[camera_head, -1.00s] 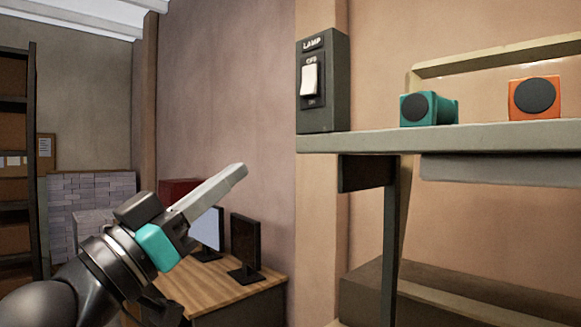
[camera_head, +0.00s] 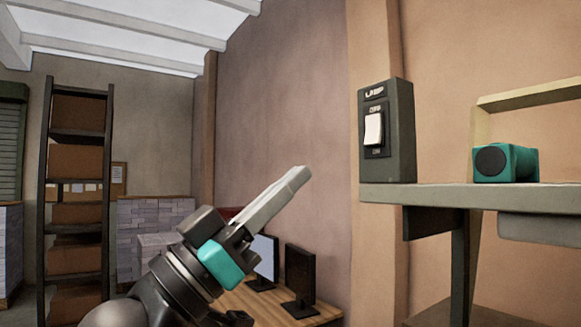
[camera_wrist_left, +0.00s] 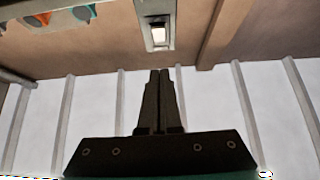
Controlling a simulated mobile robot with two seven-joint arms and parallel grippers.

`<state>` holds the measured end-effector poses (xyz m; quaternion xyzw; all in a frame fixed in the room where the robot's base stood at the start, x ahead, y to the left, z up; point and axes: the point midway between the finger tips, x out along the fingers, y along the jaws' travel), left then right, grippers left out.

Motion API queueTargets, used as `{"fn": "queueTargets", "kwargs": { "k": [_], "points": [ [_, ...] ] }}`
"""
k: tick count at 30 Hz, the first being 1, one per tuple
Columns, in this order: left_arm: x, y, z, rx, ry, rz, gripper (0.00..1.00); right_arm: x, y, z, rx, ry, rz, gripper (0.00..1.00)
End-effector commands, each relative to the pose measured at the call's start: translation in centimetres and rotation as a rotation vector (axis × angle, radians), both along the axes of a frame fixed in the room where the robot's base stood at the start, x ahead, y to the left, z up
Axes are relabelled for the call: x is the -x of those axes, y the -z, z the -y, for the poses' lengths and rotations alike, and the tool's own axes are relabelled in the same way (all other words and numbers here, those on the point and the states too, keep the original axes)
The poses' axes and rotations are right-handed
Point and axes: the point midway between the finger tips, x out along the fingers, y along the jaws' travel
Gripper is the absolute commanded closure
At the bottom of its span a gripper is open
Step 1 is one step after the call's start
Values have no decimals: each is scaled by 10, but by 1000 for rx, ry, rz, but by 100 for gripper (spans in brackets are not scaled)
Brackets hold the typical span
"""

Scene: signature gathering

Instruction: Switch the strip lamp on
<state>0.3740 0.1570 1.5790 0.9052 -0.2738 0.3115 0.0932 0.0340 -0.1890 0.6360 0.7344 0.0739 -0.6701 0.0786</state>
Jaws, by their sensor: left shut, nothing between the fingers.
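A dark grey switch box (camera_head: 401,130) with a label at its top stands upright on the left end of a shelf, against the wall. Its white rocker (camera_head: 373,129) faces me. My left gripper (camera_head: 299,174) is shut and empty, pointing up and to the right. It shows left of the box and a little below the rocker, apart from it. In the left wrist view the shut fingertips (camera_wrist_left: 160,73) point towards the box, with the white rocker (camera_wrist_left: 158,33) just beyond them. I cannot pick out the strip lamp. My right gripper is not in view.
The grey shelf (camera_head: 450,196) carries a teal block-like object (camera_head: 520,163) right of the box. Below left, a wooden desk (camera_head: 240,301) holds dark monitors (camera_head: 300,273). A tall rack (camera_head: 76,200) with boxes stands at the far left. The wall left of the box is bare.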

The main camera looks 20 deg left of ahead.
Motion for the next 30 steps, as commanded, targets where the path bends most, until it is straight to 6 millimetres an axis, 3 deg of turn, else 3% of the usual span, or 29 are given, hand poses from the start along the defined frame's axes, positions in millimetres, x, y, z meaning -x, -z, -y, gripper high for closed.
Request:
{"fn": "queueTargets", "kwargs": {
  "k": [1,10,20,24,30],
  "points": [
    [-2,-5,1,1,2,-5,100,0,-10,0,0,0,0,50],
    [-11,-14,7,5,-1,-3,100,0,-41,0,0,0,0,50],
    [-58,-60,39,4,1,1,100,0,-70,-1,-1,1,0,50],
    [-76,-53,52,3,1,-4,100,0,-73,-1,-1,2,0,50],
    [-89,-50,60,2,0,-1,100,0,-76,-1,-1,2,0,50]
  ]
}}
